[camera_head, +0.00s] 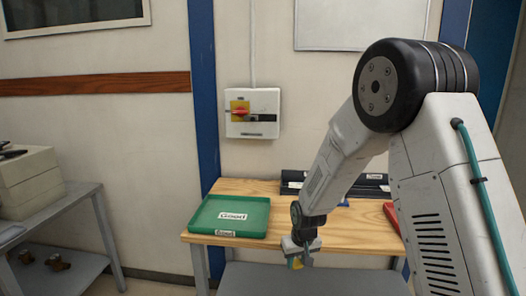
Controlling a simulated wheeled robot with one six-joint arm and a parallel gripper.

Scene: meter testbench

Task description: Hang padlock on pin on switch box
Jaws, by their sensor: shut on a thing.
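The switch box (262,128) is a white box on the wall, left of centre, above the table. It carries a red rotary handle on a yellow plate (240,111). The pin is too small to make out. My gripper (301,250) is low in front of the table's front edge, well below and right of the switch box. It points down and is shut on a small yellow thing, apparently the padlock (295,263). The fingers hide part of it, and its shackle cannot be made out.
A green tray (197,222) labelled "Good" lies on the left of the wooden table (340,235). Black trays (370,187) stand at the back, and a red bin (392,216) is partly behind my arm. A grey side table (75,200) with boxes stands at left.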

